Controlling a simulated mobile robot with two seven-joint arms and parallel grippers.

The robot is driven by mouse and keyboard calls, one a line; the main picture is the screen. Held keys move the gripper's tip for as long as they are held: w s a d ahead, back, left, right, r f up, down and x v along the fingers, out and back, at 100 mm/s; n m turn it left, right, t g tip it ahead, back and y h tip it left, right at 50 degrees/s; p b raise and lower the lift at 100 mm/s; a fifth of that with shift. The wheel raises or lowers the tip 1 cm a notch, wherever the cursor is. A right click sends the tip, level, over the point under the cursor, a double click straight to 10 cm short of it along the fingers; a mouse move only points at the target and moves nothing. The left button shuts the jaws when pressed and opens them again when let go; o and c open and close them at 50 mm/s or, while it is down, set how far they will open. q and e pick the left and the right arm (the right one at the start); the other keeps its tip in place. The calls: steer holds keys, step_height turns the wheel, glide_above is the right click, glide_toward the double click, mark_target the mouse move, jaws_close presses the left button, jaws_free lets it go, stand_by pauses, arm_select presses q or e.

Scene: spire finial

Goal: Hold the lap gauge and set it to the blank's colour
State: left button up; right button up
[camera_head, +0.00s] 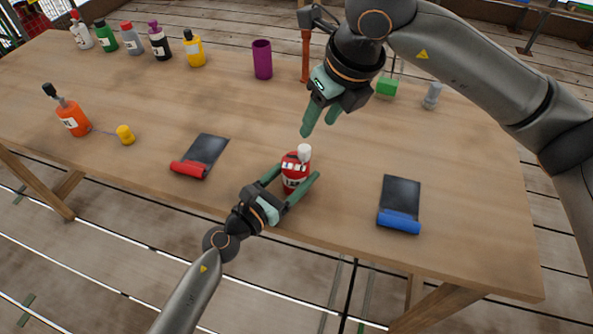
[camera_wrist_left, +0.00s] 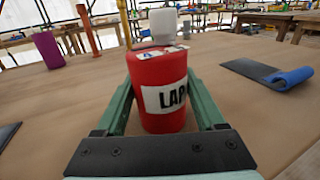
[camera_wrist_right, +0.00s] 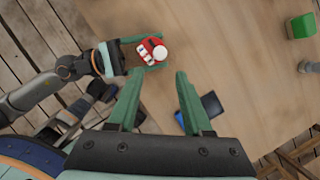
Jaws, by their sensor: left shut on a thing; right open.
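The lap gauge (camera_head: 292,181) is a red cylinder with a white "LAP" label and a white knob (camera_head: 304,152) on top. It stands upright near the table's front edge. My left gripper (camera_head: 297,176) is shut on its sides; the left wrist view shows the red body (camera_wrist_left: 160,75) between both fingers. My right gripper (camera_head: 320,119) is open and empty, above and behind the gauge. In the right wrist view the gauge's knob (camera_wrist_right: 159,53) lies beyond the fingertips. Which thing is the blank I cannot tell.
A dark sheet with a red roll (camera_head: 190,169) lies left, one with a blue roll (camera_head: 399,221) right. A purple cylinder (camera_head: 262,59), green block (camera_head: 387,88) and grey piece (camera_head: 432,96) stand behind. Several bottles line the far left; an orange bottle (camera_head: 72,118) is nearer.

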arm_select(q)
steer(key=c, duration=0.6)
steer(key=shift+c, duration=0.2)
arm_select(e)
steer(key=shift+o, duration=1)
steer(key=shift+a+f, duration=0.1)
steer(key=shift+f, duration=0.1)
step_height(320, 180, down, 3)
steer(key=s+a+n+g+y, duration=0.2)
steer(key=a+n+y, duration=0.1)
steer(key=n+t+y, duration=0.2)
steer(key=t+y, duration=0.5)
steer(key=y, duration=0.4)
glide_toward(292, 153)
steer(key=x, duration=0.3)
steer(key=r+x, duration=0.1)
steer(key=x, duration=0.2)
steer(key=r+x, duration=0.1)
steer(key=x, duration=0.3)
steer(key=shift+r, duration=0.1)
